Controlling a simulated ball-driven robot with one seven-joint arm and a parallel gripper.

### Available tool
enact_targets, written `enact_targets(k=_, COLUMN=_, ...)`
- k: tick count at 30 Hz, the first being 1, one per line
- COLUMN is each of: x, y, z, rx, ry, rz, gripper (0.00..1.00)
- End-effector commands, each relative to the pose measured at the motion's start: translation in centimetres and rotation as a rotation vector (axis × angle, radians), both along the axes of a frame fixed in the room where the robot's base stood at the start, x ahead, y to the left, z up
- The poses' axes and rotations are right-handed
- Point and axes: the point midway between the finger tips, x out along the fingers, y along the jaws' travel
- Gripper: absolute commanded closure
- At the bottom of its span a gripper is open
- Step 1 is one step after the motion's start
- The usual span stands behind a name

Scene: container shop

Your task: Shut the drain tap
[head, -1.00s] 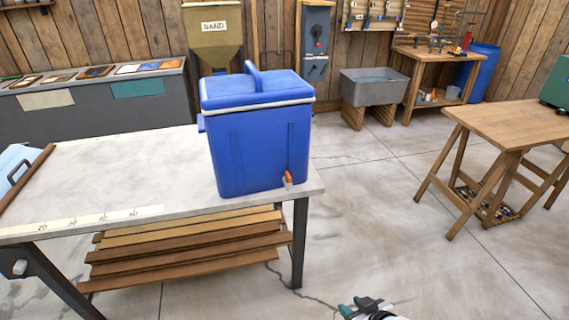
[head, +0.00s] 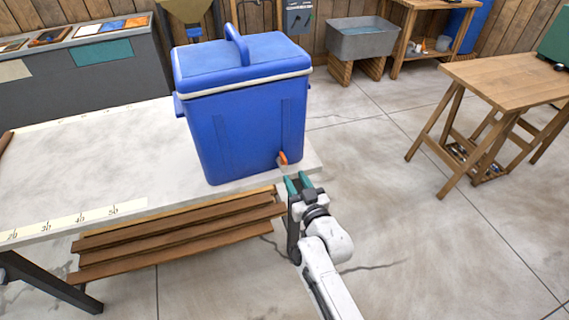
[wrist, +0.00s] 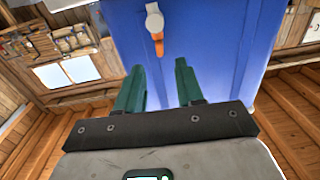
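A blue cooler (head: 245,115) with a blue lid and handle stands on the right end of the pale table. The drain tap has an orange lever (head: 283,157) low on the cooler's front right. In the wrist view the tap's white body (wrist: 153,20) shows with its orange lever (wrist: 159,45) pointing down in the picture. My gripper (head: 297,181) is just in front of the tap, at the table's edge. Its two green fingers (wrist: 158,80) are open and empty, with the lever ahead of the gap and apart from them.
The pale table (head: 90,150) has a measuring strip along its front edge. Wooden planks (head: 175,240) lie below the table top. A wooden trestle table (head: 505,85) stands at the right. The floor between is clear. A grey sink (head: 375,40) stands at the back.

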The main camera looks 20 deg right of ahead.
Motion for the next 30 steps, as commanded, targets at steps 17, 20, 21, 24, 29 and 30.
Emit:
enact_targets(k=17, x=8.0, y=0.3, z=0.0, rx=-0.001, ry=-0.001, rz=-0.001, gripper=0.63)
enact_targets(k=20, x=8.4, y=0.4, z=0.0, rx=-0.001, ry=0.001, rz=0.0, gripper=0.63)
enact_targets(k=21, x=8.4, y=0.4, z=0.0, rx=-0.001, ry=0.001, rz=0.0, gripper=0.63)
enact_targets(k=24, x=8.5, y=0.4, z=0.0, rx=-0.001, ry=0.001, rz=0.001, gripper=0.63)
enact_targets(k=29, x=8.5, y=0.4, z=0.0, rx=-0.001, ry=0.001, rz=0.001, gripper=0.63)
enact_targets(k=30, x=8.5, y=0.4, z=0.0, rx=-0.001, ry=0.001, rz=0.001, gripper=0.67)
